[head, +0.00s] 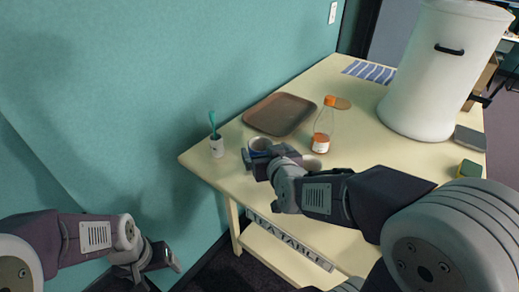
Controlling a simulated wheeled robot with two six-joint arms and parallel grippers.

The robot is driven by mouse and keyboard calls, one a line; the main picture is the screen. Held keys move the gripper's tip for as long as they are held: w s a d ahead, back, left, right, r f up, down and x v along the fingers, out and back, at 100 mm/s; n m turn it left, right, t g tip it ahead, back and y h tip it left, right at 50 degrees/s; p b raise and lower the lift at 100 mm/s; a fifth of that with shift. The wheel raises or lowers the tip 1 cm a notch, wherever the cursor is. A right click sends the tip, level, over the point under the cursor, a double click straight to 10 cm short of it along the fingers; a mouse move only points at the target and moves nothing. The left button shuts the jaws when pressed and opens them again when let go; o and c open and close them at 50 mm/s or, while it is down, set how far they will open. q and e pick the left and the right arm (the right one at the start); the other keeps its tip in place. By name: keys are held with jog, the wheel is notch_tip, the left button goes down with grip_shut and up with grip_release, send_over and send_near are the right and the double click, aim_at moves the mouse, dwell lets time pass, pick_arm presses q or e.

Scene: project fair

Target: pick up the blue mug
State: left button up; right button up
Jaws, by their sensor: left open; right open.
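What looks like the blue mug (260,143) stands near the left front edge of the table (375,150); only its rim and upper part show. My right gripper (257,160) is open right at this mug, in front of it in the picture. Its jaws and wrist hide the mug's lower part, and I cannot tell whether they touch it. My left gripper (158,262) is open and empty, low at the left, off the table and apart from the mug.
A white cup with a green toothbrush (216,145) stands left of the mug. A brown tray (280,114) lies behind it. A bottle with an orange cap (323,128) and a partly hidden cup (312,164) are to the right. A large white bin (435,75) stands further right.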

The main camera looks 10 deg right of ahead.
aim_at(257, 142)
jog(key=shift+w+f+b, duration=0.3)
jog(key=shift+w, duration=0.1)
jog(key=shift+x, duration=1.05)
jog(key=shift+w, duration=0.3)
jog(key=x, duration=0.2)
jog(key=b+x, duration=0.1)
jog(key=x, duration=0.1)
jog(key=shift+w+a+f, duration=0.1)
jog(key=shift+w+f, duration=0.05)
jog(key=shift+f, duration=0.15)
jog(key=shift+w, duration=0.3)
jog(key=shift+s, duration=0.1)
jog(key=c, duration=1.8)
jog(key=shift+r, duration=0.1)
